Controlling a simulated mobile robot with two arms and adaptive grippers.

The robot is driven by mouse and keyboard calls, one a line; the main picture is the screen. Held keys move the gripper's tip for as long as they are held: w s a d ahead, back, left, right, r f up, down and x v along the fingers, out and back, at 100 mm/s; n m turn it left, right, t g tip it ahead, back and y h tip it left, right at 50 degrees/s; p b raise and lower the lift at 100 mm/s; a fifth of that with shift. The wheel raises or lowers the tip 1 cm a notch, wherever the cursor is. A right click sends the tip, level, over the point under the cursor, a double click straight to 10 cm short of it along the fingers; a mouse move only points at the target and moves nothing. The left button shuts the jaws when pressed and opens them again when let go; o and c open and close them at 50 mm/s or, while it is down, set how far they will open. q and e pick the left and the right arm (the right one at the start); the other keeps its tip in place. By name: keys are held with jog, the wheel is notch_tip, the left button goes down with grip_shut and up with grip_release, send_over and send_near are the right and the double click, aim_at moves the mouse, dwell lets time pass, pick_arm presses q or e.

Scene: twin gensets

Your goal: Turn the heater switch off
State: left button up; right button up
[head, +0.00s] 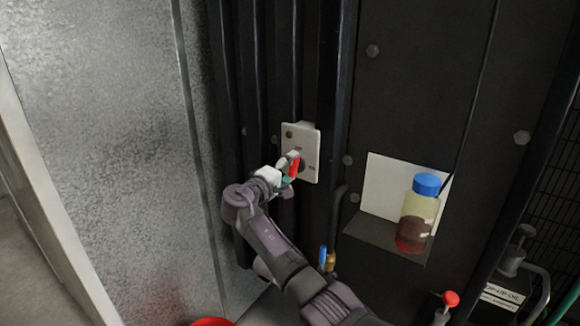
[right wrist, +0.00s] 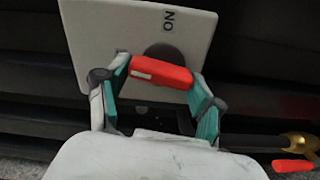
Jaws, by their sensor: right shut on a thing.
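The heater switch is a red handle (head: 293,168) on a pale plate (head: 311,145) fixed to the dark ribbed wall. In the right wrist view the red handle (right wrist: 160,72) lies crosswise before a dark round hub on the plate (right wrist: 110,35), which reads ON. In the head view the handle stands near upright, its white-marked end toward the small upper label, with ON to its right. My right gripper (head: 290,170) is shut on the handle, a teal-padded finger at each end in the right wrist view (right wrist: 162,88). My left gripper is not in view.
A blue-capped bottle (head: 418,213) stands on a small ledge to the right. A blue lever (head: 323,256) on a brass valve is below the plate, and a red knob (head: 450,299) is lower right. A grey metal panel (head: 110,120) stands at left.

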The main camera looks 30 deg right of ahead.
jog(key=shift+n+p, duration=0.3)
jog(key=shift+n, duration=0.6)
jog(key=shift+f, duration=0.15)
jog(key=o, duration=1.1)
jog(key=shift+o, duration=0.2)
jog(key=shift+a, duration=0.1)
jog(key=v, duration=1.2)
jog(key=shift+f, duration=0.1)
